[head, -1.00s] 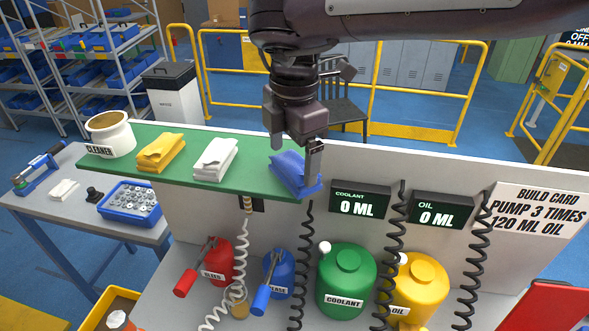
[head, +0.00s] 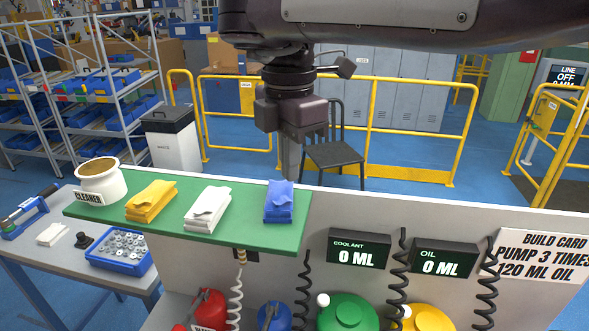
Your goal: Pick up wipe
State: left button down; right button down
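Three folded wipe stacks sit in a row on the green shelf (head: 160,222): yellow wipes (head: 151,201) at left, white wipes (head: 207,208) in the middle, and blue wipes (head: 279,202) near the right end. My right gripper (head: 290,172) points down just above or behind the blue wipes. Its fingers show edge-on as one grey strip, so the gap between them is hidden. I see no wipe hanging from it. My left gripper is not in view.
A white cleaner pot (head: 98,184) stands at the shelf's left end. A panel with the coolant display (head: 358,248) and oil display (head: 443,259) extends right. Coiled hoses hang in front. A side table (head: 62,262) holds a blue parts tray (head: 121,250).

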jog(key=c, duration=1.3)
grip_release()
jog(key=shift+w+d, duration=0.25)
jog(key=o, duration=0.9)
jog(key=shift+w+a, duration=0.15)
jog(key=shift+a, duration=0.25)
jog(key=shift+c, duration=0.2)
jog(key=shift+d, duration=0.1)
jog(key=shift+d+r, duration=0.1)
